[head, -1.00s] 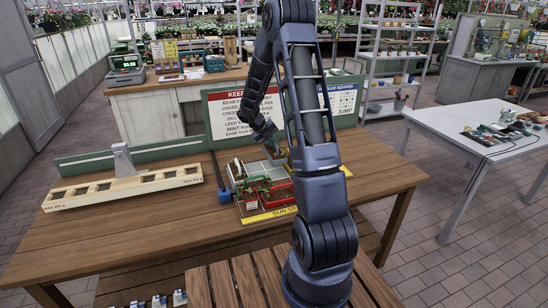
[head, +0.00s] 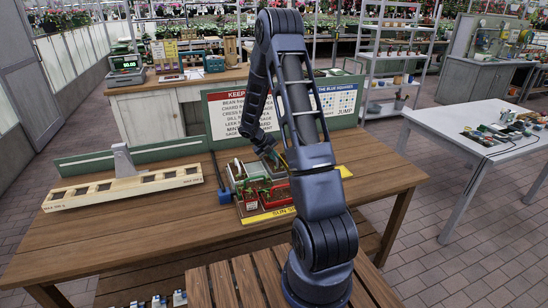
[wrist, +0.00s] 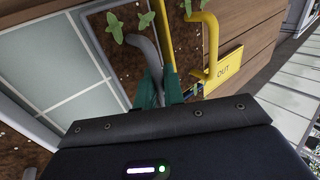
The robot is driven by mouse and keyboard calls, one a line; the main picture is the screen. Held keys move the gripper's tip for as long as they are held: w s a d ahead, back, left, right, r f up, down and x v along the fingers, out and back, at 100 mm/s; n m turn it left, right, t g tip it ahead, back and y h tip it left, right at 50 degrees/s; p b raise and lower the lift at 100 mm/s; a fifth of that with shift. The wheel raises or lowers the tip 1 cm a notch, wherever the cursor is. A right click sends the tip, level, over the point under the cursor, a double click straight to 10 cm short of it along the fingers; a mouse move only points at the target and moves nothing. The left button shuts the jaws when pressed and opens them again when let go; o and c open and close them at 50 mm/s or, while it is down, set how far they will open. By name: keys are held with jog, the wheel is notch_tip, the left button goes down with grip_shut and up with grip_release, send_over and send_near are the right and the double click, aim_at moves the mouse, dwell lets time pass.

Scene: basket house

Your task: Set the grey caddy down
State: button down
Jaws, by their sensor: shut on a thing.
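The grey caddy (wrist: 118,52) holds dark soil and small green seedlings in the wrist view. In the head view my gripper (head: 272,153) is low over the tray on the wooden table, at the back of the group of planters. The grey caddy is mostly hidden there by my arm and the planters. I cannot tell whether its base touches the tray.
Red planters (head: 251,202) with plants stand at the tray's front, above a yellow sun-side strip (head: 268,215). A yellow OUT tag (wrist: 225,68) is close to my fingers. A cream slotted rack (head: 122,188) lies at the left. The table's left front is bare.

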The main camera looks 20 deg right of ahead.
jog(key=c, duration=1.5)
grip_release()
jog(key=shift+f, duration=0.1)
jog(key=v, duration=1.2)
jog(key=s+r+m+y, duration=0.1)
jog(key=s+r+m, duration=0.7)
jog(key=r, duration=0.3)
jog(key=s+a+r+m+t+y, duration=0.1)
jog(key=s+r+m, duration=0.3)
jog(key=s+m, duration=0.5)
jog(key=s+a+r+m+t+y, duration=0.1)
jog(key=s+r+m+t+y, duration=0.1)
jog(key=s+m, duration=0.7)
jog(key=s+a+r+m+t+y, duration=0.1)
jog(key=s+r+m+y, duration=0.1)
jog(key=s+r+m, duration=0.5)
jog(key=shift+s+m+t+y, duration=0.35)
jog(key=shift+s+m, duration=1.15)
jog(key=shift+s, duration=1.6)
